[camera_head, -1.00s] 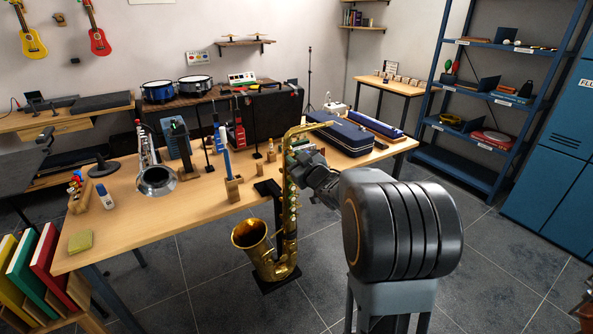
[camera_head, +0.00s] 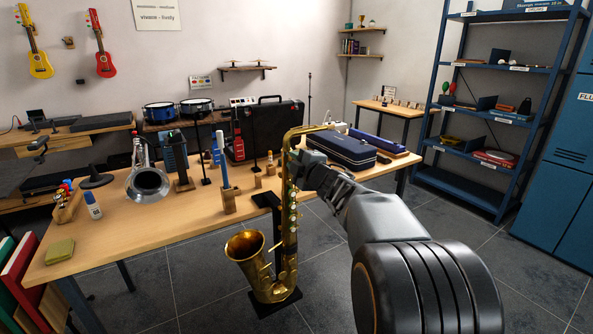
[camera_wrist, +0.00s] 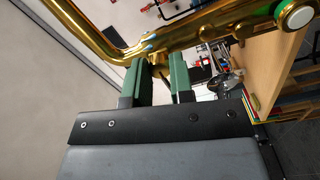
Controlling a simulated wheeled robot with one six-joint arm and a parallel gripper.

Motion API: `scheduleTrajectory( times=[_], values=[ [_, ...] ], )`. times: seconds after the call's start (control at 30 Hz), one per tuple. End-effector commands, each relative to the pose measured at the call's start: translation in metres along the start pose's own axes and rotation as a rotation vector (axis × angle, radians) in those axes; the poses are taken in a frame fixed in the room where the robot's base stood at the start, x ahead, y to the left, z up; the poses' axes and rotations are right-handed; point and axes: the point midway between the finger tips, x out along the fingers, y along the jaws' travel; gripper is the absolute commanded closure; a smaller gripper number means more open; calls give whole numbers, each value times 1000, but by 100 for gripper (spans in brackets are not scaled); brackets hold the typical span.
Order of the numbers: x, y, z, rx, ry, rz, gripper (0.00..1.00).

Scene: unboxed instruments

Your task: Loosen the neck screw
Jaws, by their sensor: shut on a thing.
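A gold saxophone (camera_head: 291,220) stands upright on a dark stand at the table's front edge, its bell facing left and its neck curving right at the top. My gripper (camera_head: 291,163) reaches it from the right, at the joint below the neck. In the wrist view, two green fingers (camera_wrist: 160,70) end against the underside of the gold neck joint (camera_wrist: 185,38). They are shut on the small neck screw, with a narrow gap between them. The screw is mostly hidden by the fingertips, so its turn cannot be seen.
The wooden table (camera_head: 150,225) holds a silver trumpet-like horn (camera_head: 148,184), a blue case (camera_head: 334,151) close behind my arm, and a cork-coloured block with a blue stick (camera_head: 229,200). Blue shelving (camera_head: 500,125) stands at the right. The floor right of the table is clear.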

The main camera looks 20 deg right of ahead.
Motion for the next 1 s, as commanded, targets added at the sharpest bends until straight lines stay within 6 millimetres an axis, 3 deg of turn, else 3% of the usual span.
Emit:
scheduleTrajectory(
  times=[0.6,1.0],
  values=[
    [0,-4,1,-574,1,1,100],
    [0,-3,1,-834,0,0,100]
  ],
)
